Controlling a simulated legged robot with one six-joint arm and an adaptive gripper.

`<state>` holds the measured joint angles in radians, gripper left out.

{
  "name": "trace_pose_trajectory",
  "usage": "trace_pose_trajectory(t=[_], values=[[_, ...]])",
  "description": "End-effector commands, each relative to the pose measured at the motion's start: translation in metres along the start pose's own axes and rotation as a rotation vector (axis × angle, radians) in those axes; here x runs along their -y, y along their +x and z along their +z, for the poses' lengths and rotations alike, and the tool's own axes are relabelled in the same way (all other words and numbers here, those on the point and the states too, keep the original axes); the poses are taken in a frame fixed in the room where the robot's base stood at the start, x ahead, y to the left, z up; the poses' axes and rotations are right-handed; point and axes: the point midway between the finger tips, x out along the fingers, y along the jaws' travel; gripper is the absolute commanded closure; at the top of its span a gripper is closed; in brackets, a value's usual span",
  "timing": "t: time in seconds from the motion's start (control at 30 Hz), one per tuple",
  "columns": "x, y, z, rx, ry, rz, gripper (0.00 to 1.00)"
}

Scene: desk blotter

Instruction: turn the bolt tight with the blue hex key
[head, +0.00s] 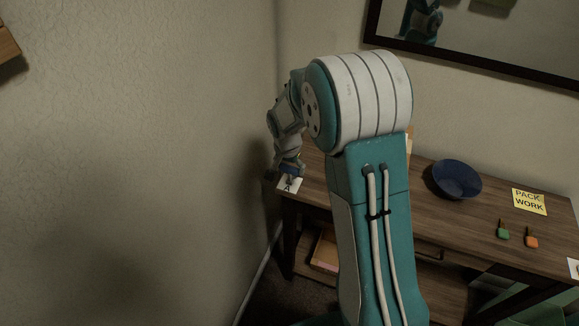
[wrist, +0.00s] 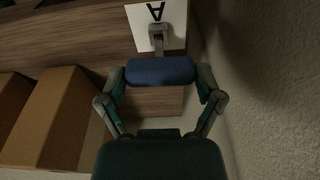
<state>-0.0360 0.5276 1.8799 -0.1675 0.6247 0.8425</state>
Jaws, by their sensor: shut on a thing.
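My gripper (wrist: 161,78) is shut on the blue handle of the hex key (wrist: 160,71), with a finger at each end of it. The key's grey shank (wrist: 157,36) reaches over a white card marked A (wrist: 175,30). I cannot make out the bolt, so I cannot tell whether the tip sits in it. In the head view, my gripper (head: 287,171) is low over the left end of the desk, beside the wall. The blue key (head: 295,169) shows small there, partly hidden, above the card (head: 287,187).
A blue bowl (head: 457,180), a yellow PACK WORK sign (head: 529,201), a green-handled piece (head: 503,233) and an orange-handled piece (head: 532,242) are on the desk's right part. Another white card (head: 573,267) is at the right edge. Cardboard boxes (wrist: 53,118) show in the wrist view.

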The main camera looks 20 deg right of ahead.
Motion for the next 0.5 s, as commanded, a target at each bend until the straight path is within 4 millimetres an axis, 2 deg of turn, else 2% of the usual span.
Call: trace_pose_trajectory(t=[0.2, 0.5], values=[[-0.0010, 0.0022, 0.0019, 0.005, 0.162, 0.030, 0.62], [-0.0013, 0.0023, 0.0020, 0.006, 0.186, 0.034, 0.62]])
